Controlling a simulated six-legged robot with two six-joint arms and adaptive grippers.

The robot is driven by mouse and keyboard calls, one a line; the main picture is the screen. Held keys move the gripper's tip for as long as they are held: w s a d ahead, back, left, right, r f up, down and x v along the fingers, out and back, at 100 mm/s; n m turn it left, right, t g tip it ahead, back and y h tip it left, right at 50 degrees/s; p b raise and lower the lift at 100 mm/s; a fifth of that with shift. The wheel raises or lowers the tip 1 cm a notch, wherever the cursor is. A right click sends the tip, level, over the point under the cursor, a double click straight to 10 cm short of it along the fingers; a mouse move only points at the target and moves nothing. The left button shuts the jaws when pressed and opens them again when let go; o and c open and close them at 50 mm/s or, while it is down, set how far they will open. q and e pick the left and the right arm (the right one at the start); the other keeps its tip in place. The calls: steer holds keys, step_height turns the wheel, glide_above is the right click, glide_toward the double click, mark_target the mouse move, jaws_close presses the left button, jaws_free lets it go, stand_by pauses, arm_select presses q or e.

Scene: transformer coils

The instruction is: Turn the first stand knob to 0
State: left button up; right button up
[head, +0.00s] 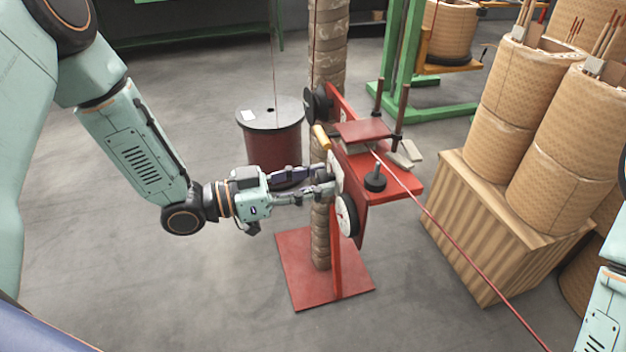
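The red stand (336,255) rises from a square red base plate, with a red side panel and a top shelf. My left gripper (331,180) reaches in from the left, its two fingers apart and their tips at a pale plate on the panel's left face. Any knob between the tips is hidden or too small to make out, so I cannot tell if they grip one. A white-faced black wheel (347,215) sits just below the fingertips. My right gripper is out of view.
A dark red wire (450,233) runs from the shelf to the lower right. A wrapped vertical column (328,45) stands right behind the panel. A spool (273,135) is behind my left gripper. Coils (562,175) stand on a wooden crate (480,230) at right. The front left floor is clear.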

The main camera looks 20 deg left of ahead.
arm_select(q)
jaws_close()
steer(key=n+p, duration=0.2)
steer(key=n, duration=0.1)
steer(key=shift+r+n+p, duration=0.15)
steer(key=shift+n+p, duration=0.15)
steer(key=shift+p, duration=0.1)
steer(key=n+p, duration=0.3)
steer(key=n, duration=0.2)
steer(key=shift+n, duration=0.3)
steer(key=n+p, duration=0.2)
steer(key=n, duration=0.3)
steer(key=shift+s, duration=0.1)
steer(key=n+p, duration=0.1)
steer(key=n, duration=0.4)
steer(key=shift+n, duration=0.4)
